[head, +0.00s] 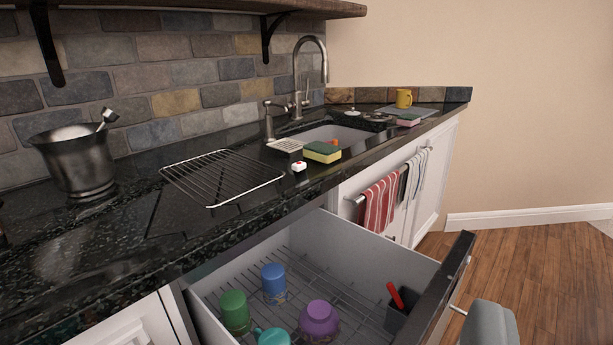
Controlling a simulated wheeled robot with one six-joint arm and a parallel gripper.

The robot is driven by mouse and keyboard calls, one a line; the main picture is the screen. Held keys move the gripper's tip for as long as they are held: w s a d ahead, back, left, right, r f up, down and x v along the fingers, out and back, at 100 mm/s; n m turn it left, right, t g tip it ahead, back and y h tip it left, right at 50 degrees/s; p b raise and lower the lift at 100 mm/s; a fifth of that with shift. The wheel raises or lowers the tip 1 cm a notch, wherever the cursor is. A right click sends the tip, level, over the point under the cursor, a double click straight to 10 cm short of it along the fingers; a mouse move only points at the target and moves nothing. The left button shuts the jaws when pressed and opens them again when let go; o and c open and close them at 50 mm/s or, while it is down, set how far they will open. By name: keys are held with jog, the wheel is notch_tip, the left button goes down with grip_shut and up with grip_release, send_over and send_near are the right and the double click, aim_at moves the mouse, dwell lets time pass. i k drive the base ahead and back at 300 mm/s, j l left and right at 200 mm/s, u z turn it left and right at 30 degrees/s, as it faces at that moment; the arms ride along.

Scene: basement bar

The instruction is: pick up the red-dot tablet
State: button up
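The red-dot tablet (299,166) is a small white block with a red spot on top. It lies on the black stone counter, near the front edge of the sink and just left of a yellow-and-green sponge (322,152). A grey rounded part at the bottom right edge looks like a piece of my gripper (489,325). It is cut off by the frame, far from the tablet and in front of the open drawer. Its fingertips do not show clearly, so I cannot tell whether it is open or shut.
An open drawer (408,255) with several coloured cups juts out below the counter. A wire rack (222,178) lies left of the tablet, with a metal bucket (76,160) further left. A tall faucet (297,75) stands behind the sink. Wooden floor (545,270) is clear at right.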

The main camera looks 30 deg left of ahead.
aim_at(298, 167)
jog(key=i+l+u, duration=0.2)
jog(key=l+u, duration=0.2)
jog(key=l, duration=0.15)
jog(key=i+l+u, duration=0.2)
jog(key=l, duration=0.15)
jog(key=l+u, duration=0.2)
jog(key=l, duration=0.15)
jog(key=i+l+u, duration=0.55)
jog(key=l, duration=0.2)
